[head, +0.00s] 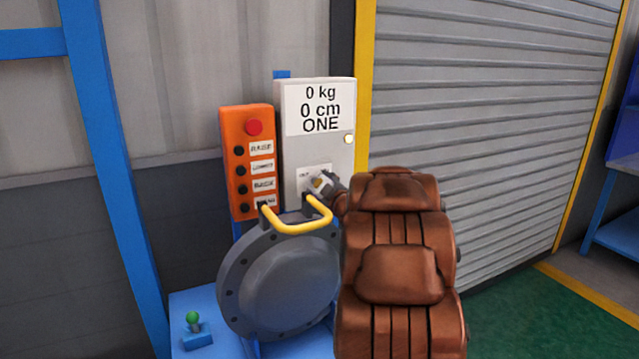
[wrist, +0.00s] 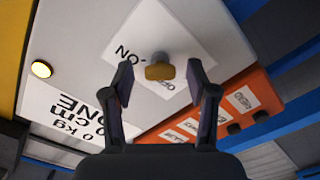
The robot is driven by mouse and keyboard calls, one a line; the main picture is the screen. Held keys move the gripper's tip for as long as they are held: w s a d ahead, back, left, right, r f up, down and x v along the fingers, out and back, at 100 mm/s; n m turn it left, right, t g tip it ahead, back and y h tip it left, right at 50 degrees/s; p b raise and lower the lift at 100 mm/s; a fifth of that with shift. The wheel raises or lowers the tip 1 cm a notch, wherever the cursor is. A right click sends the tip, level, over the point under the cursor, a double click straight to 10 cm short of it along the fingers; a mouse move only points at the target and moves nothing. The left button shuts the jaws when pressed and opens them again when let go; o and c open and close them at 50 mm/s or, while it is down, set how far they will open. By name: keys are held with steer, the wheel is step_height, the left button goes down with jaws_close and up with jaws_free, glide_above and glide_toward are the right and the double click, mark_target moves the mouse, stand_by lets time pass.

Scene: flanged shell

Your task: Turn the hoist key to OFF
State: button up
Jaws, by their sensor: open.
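The hoist key (wrist: 160,68) is a small brass-coloured knob on a white label with ON and OFF lettering, on the front of the grey control box (head: 347,160). In the head view the key (head: 318,182) is small and partly hidden by my gripper (head: 328,186). In the wrist view my gripper (wrist: 162,95) is open, with one finger on each side of the key and a gap to both. The key looks just beyond the fingertips. Which label the key points to I cannot tell.
An orange button box (head: 246,160) with a red button stands left of the control box. Below is a grey flanged shell (head: 280,285) with a yellow handle (head: 298,228), close under my gripper. A blue post (head: 110,170) stands at left; a shutter (head: 480,120) is at right.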

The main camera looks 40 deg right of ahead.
steer(key=shift+w+d, duration=0.1)
steer(key=shift+w, duration=0.3)
steer(key=shift+c, duration=0.4)
jaws_close()
